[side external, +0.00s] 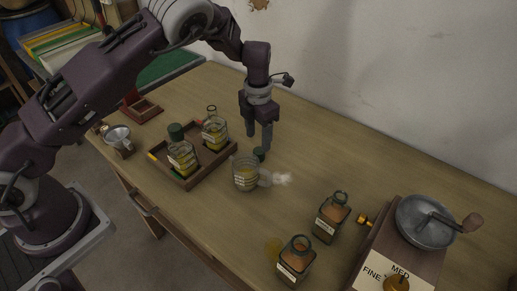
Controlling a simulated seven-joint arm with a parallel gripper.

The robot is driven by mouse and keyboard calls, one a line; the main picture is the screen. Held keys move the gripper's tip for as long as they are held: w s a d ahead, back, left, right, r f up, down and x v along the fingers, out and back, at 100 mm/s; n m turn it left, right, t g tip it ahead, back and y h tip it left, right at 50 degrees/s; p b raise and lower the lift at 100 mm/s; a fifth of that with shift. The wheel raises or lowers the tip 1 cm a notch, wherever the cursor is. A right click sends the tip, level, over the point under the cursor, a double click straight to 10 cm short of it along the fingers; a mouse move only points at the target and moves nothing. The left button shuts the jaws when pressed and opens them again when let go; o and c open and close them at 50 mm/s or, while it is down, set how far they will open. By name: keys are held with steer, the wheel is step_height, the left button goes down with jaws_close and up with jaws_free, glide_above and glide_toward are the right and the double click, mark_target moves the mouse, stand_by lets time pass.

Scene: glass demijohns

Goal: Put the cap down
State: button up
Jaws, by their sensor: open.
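A small dark green cap (260,154) is at the table surface just below my gripper, behind the glass beaker. My gripper (259,141) points straight down with its fingers apart, close above the cap. Whether a fingertip still touches the cap cannot be told. One glass demijohn (214,136) stands in the wooden tray with a bare, open neck and yellow contents. A second demijohn (182,159) beside it in the tray wears a dark green cap (176,132).
The glass beaker (245,175) with yellow contents stands in front of my gripper. The wooden tray (188,182) is to the left. Two amber bottles (330,219) (295,265) and a grinder (425,225) stand at the right. The table behind my gripper is clear.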

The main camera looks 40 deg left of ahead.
step_height(320, 180, up, 6)
steer(key=r, duration=0.1)
step_height(320, 180, up, 8)
steer(key=r+m+h, duration=0.1)
steer(key=m, duration=0.4)
glide_above(259, 150)
steer(key=s, duration=0.4)
steer(key=s+a+r+m+t+h, duration=0.1)
steer(key=s+r+m+t, duration=0.1)
steer(key=s+r+m, duration=0.7)
steer(key=s+a+r+m+t+y, duration=0.1)
steer(key=s+a+m+t+y, duration=0.1)
steer(key=s+m, duration=1.7)
steer(key=shift+s+a+r+t, duration=0.2)
steer(key=shift+s+r+t, duration=0.1)
steer(key=shift+s+t, duration=0.5)
